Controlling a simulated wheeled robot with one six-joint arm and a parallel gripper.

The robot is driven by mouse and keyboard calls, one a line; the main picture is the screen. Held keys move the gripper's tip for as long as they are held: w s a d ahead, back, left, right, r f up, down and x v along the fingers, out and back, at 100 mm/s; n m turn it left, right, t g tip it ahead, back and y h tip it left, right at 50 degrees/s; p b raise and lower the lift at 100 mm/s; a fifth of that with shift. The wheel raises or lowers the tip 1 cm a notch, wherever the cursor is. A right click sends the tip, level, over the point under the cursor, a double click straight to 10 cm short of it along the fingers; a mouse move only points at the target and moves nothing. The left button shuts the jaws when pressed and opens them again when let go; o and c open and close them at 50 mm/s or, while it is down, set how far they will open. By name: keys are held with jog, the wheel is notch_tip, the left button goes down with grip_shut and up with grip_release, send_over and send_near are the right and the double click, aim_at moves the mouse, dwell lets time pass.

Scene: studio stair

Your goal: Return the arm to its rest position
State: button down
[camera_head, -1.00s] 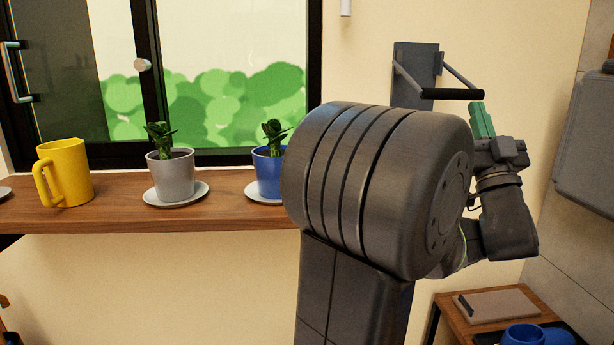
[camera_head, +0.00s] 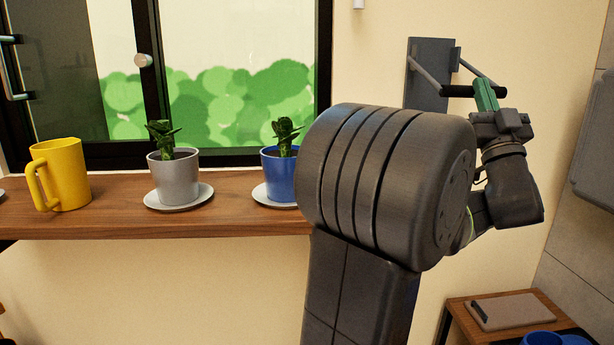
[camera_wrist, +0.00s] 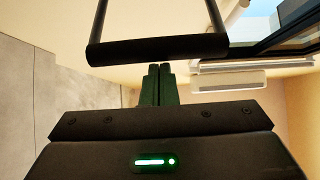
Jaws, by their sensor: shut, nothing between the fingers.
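My gripper (camera_head: 486,95) is raised at the right in the head view, in front of the cream wall. Its green fingers point up and are together, with nothing between them. They also show in the wrist view (camera_wrist: 158,84), just below a black bar handle (camera_wrist: 158,48). The handle (camera_head: 472,91) belongs to a dark grey wall-mounted panel (camera_head: 428,75) with two arms. In the head view the fingertips overlap the bar's right end; I cannot tell whether they touch it. My arm covers part of the wall and the shelf's right end.
A wooden shelf (camera_head: 110,218) under the window holds a yellow mug (camera_head: 68,175), a grey plant pot (camera_head: 174,173) and a blue plant pot (camera_head: 279,178) on saucers. A small wooden table (camera_head: 456,312) with a board (camera_head: 513,310) and blue dishes stands lower right. A grey panel (camera_head: 597,150) is at the right.

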notch_tip(320, 180, up, 16)
jog(key=w+g+p, duration=0.1)
jog(key=g+p, duration=0.5)
jog(key=p, duration=1.8)
jog(key=shift+w+f+g+h, duration=0.15)
jog(key=shift+f+g+h, duration=0.15)
jog(key=shift+g, duration=0.1)
jog(key=shift+a, duration=0.15)
